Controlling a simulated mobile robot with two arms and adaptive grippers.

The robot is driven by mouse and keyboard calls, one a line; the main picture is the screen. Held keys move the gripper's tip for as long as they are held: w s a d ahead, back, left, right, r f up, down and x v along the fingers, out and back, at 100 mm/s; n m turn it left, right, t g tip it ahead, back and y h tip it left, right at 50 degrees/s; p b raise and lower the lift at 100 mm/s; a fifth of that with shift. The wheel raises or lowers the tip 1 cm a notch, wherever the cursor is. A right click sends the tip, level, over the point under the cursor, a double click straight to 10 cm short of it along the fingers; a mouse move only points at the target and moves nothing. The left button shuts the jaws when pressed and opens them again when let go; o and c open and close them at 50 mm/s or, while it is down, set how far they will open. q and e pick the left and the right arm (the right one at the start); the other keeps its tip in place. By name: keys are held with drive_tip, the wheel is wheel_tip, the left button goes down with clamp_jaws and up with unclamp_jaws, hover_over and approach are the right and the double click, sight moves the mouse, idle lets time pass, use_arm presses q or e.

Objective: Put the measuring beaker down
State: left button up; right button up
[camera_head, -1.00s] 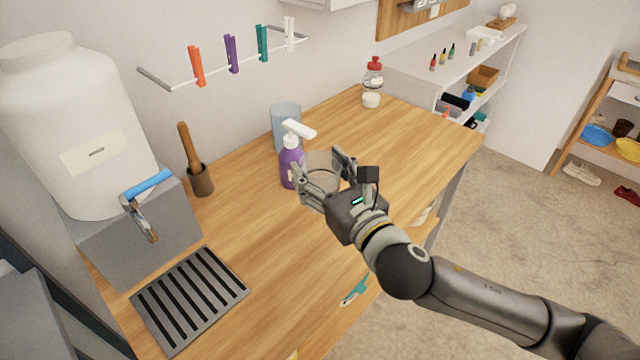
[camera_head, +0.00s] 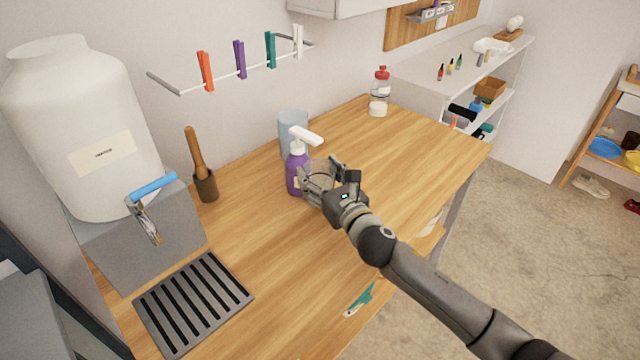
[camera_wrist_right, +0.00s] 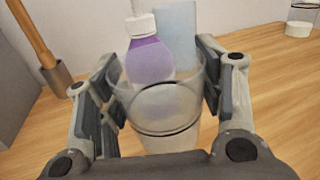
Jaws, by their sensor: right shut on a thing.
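The measuring beaker (camera_wrist_right: 160,118) is a clear, see-through cup, upright between the two fingers of my right gripper (camera_wrist_right: 160,95) in the wrist view. In the head view my right gripper (camera_head: 328,178) is shut on the beaker (camera_head: 318,178) over the wooden counter (camera_head: 400,150), just right of a purple pump bottle (camera_head: 296,170). The gripper and arm partly cover the beaker. I cannot tell whether the beaker's base touches the counter. My left gripper is not in view.
A bluish cup (camera_head: 292,128) stands behind the pump bottle. A red-capped bottle (camera_head: 379,95) stands at the back. A pestle in a holder (camera_head: 205,186), a large white dispenser (camera_head: 85,130) and a slotted drain tray (camera_head: 193,302) are to the left. The counter's right part is clear.

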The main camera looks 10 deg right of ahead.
drive_tip(key=shift+f, duration=1.2)
drive_tip(key=shift+s+f, duration=0.1)
drive_tip(key=shift+f, duration=0.05)
drive_tip(key=o, duration=0.9)
drive_tip(key=shift+c, duration=0.2)
drive_tip(key=shift+r, duration=0.2)
drive_tip(key=b+v, duration=0.1)
drive_tip(key=v, duration=1.1)
